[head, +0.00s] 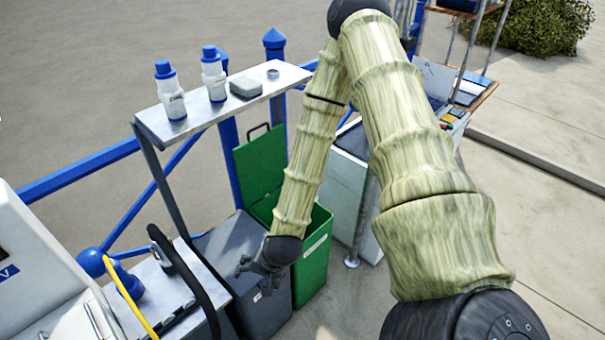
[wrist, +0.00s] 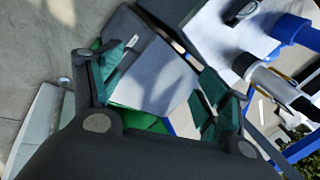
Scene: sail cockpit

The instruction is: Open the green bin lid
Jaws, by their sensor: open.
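The green bin (head: 316,265) stands in the head view behind my arm, with a white label on its front. Its green lid (head: 258,160) is raised and stands steeply up at the back, with a dark handle at its top edge. My forearm crosses in front of the bin's opening and hides part of it. My gripper (head: 258,272) is open and empty, above the grey bin beside the green one. In the wrist view my gripper (wrist: 163,72) has its fingers spread around empty space, with a pale grey surface and some green (wrist: 140,120) beyond.
The grey bin (head: 268,308) has its lid (head: 228,243) down. A shelf (head: 215,116) with white-and-blue bottles (head: 170,92) overhangs the bins. A blue railing (head: 80,172) runs behind. A white cabinet (head: 345,195) stands right of the green bin, and a metal counter (head: 160,290) is at left.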

